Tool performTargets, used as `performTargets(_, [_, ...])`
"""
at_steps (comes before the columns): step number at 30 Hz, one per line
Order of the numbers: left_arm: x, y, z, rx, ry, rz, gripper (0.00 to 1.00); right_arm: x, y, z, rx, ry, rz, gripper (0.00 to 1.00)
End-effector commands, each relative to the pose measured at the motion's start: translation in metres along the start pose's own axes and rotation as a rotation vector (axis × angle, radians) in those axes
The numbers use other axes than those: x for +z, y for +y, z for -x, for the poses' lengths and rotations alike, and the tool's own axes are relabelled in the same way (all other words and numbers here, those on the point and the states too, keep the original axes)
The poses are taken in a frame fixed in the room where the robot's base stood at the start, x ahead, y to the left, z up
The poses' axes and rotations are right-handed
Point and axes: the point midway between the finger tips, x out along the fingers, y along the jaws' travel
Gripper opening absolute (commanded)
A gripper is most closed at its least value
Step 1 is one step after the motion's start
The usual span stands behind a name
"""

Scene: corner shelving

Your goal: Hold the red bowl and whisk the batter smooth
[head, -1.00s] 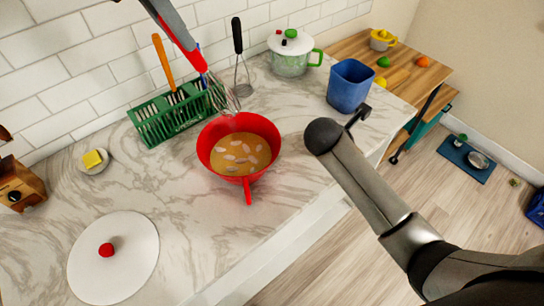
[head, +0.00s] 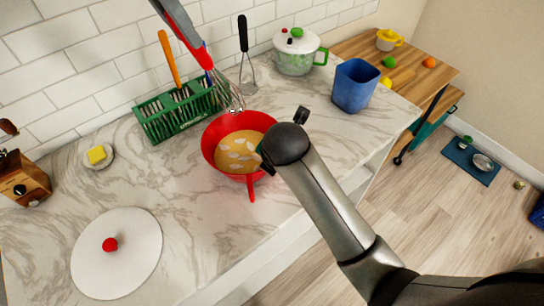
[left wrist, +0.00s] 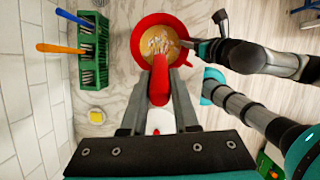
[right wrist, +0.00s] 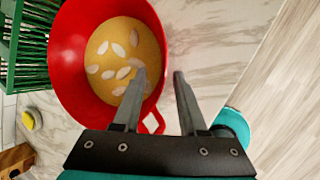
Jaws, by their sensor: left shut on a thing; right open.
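The red bowl (head: 209,150) stands on the marble counter with tan batter (head: 232,156) and several pale lumps in it. My left gripper (head: 180,22) is shut on the red handle of a whisk (head: 203,58). The whisk's wire end (head: 232,98) hangs at the bowl's back rim; I cannot tell whether it touches. In the left wrist view the red handle (left wrist: 160,82) sits between the fingers. My right gripper (right wrist: 159,75) is open at the bowl's right rim, one finger over the bowl and one outside. In the head view my wrist hides most of it.
A green rack (head: 178,115) with utensils stands left behind the bowl. A black-handled utensil (head: 243,40) leans on the tiles. A blue container (head: 355,86) and lidded pot (head: 296,55) stand right. A white lid (head: 117,255) and butter dish (head: 98,157) lie left.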

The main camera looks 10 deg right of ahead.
Motion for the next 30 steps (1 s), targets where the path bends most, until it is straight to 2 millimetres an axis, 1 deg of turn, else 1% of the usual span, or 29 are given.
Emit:
performTargets(1, [0.0,0.0,0.0,0.0,-0.001,0.0,0.0,-0.001,0.0,-0.008,-0.002,0.002,-0.001,0.42])
performTargets(3, [0.0,0.0,0.0,0.0,-0.001,0.0,0.0,-0.001,0.0,-0.018,-0.002,0.002,-0.002,0.42])
performTargets(9, [0.0,0.0,0.0,0.0,-0.001,0.0,0.0,0.0,0.0,-0.045,-0.002,0.001,-0.001,0.42])
performTargets(15, [0.0,0.0,0.0,0.0,-0.001,0.0,0.0,0.0,0.0,-0.062,-0.002,0.0,-0.002,0.42])
performTargets(21, [0.0,0.0,0.0,0.0,-0.001,0.0,0.0,0.0,0.001,-0.069,0.0,0.0,-0.001,0.42])
performTargets(29, [0.0,0.0,0.0,0.0,-0.001,0.0,0.0,0.0,0.0,-0.069,0.0,-0.001,-0.001,0.42])
performTargets(30, [0.0,0.0,0.0,0.0,-0.001,0.0,0.0,0.0,0.0,-0.069,0.0,-0.001,-0.001,0.37])
